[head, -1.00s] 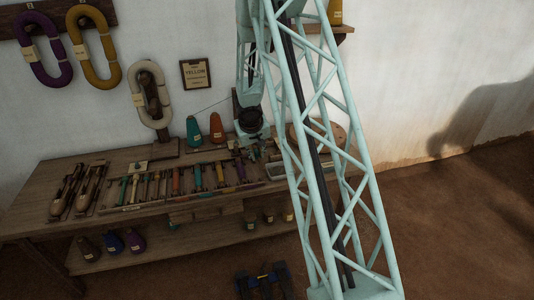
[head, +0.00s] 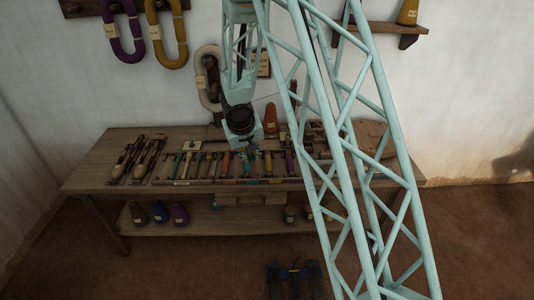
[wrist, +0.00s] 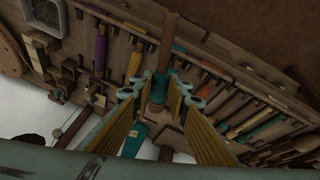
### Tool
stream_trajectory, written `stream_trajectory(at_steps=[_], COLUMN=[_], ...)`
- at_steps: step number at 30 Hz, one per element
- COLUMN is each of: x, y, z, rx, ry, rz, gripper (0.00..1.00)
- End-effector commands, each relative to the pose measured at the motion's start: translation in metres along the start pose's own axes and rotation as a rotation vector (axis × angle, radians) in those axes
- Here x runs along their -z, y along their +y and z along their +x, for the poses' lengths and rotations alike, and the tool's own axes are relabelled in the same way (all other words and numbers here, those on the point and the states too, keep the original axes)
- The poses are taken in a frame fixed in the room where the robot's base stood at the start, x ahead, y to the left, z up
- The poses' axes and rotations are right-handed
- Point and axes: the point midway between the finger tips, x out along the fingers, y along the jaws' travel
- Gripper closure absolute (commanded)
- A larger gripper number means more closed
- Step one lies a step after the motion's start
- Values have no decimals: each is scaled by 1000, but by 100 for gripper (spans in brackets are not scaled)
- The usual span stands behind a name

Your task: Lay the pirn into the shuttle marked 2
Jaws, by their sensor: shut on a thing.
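My gripper (wrist: 158,95) is shut on a pirn with teal thread and a bare wooden end (wrist: 168,38), seen between the fingers in the wrist view. In the head view my gripper (head: 250,156) is over the pirn rack in the middle of the bench; the held pirn is hard to make out there. Two wooden shuttles (head: 125,160) (head: 149,160) lie side by side at the bench's left end, well left of my gripper. Their marks are too small to read, so I cannot tell which is 2.
The rack (head: 230,181) holds several pirns in different colours, close under my gripper. A cream hank (head: 208,80) on a stand and a red cone (head: 270,118) are behind. In the wrist view a teal cone (wrist: 134,139) stands below the fingers.

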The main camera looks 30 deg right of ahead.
Motion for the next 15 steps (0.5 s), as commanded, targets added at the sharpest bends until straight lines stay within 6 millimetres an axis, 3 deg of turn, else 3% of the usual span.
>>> stream_trajectory(at_steps=[6,15], x=[-10,-22], y=[-51,-94], z=[-24,-46], rx=[17,30], ry=[9,16], rz=[-41,-76], gripper=[94,94])
